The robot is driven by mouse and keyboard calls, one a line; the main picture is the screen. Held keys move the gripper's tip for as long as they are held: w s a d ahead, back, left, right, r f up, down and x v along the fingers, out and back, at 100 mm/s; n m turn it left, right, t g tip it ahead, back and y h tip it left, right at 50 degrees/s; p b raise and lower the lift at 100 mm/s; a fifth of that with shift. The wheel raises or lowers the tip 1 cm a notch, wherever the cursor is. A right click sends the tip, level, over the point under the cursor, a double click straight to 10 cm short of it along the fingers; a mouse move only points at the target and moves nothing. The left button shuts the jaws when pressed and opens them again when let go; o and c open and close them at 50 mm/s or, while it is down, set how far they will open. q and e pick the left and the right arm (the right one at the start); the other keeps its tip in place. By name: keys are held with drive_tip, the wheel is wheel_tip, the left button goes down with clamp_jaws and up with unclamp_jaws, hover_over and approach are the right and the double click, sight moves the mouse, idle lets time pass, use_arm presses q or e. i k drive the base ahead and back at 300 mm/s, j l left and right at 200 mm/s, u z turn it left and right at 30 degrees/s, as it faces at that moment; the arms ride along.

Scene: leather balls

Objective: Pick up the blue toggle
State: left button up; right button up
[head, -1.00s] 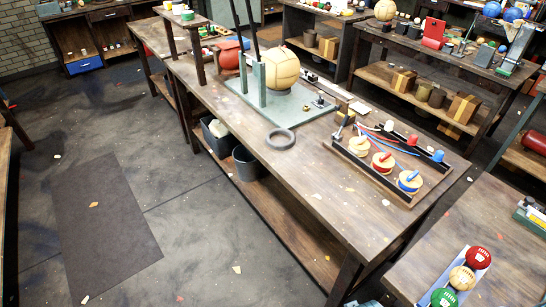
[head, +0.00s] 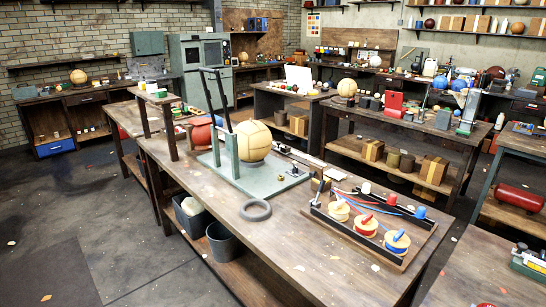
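A wooden panel with black rails (head: 352,238) lies near the right end of the long workbench. On it stand three pale round spools with toggles across their tops: a cream toggle (head: 340,200), a red toggle (head: 367,220) and a blue toggle (head: 401,237), the blue one nearest the right front. Behind them are small upright knobs: a white knob (head: 366,187), a red knob (head: 392,199) and a blue knob (head: 420,212). Thin red and blue wires run on the panel. Neither of my grippers is in view.
The workbench (head: 300,240) also holds a grey ring (head: 256,209), and a green-grey stand base (head: 262,190) with a large cream ball (head: 252,141). Grey bins (head: 226,243) sit below. Another table (head: 485,270) stands at the lower right. Open floor (head: 130,225) lies at left.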

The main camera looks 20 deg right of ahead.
sight(421, 214)
drive_tip(key=z, duration=1.65)
